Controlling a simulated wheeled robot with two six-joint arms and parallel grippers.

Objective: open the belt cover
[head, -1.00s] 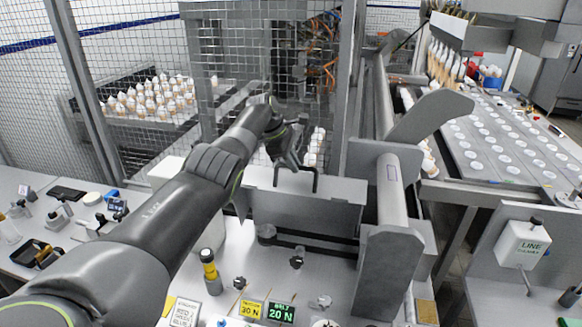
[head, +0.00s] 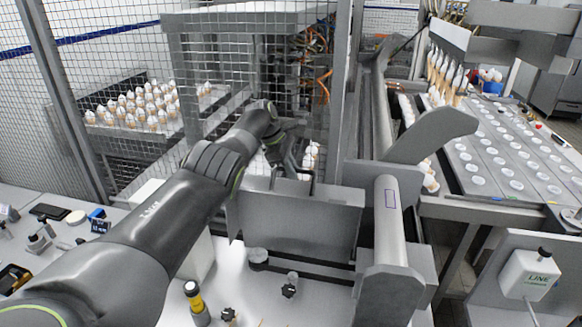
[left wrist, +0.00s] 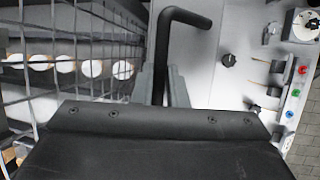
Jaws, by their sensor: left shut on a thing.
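The belt cover (head: 300,222) is a grey metal panel in the middle of the head view, with a black bar handle (head: 308,178) along its upper edge. My left gripper (head: 290,168) is at the handle from behind the panel. In the left wrist view the bent black handle (left wrist: 185,14) runs down between the two grey fingers (left wrist: 161,85), which are shut on it. The fingertips are partly hidden by my wrist housing and, in the head view, by my arm. My right gripper is not in view.
A grey post with a round bar (head: 390,230) stands right of the cover. A wire mesh guard (head: 120,60) is at the left, with a tray of cones (head: 140,105) behind it. A yellow-banded bottle (head: 195,300) and small knobs are on the white bench in front.

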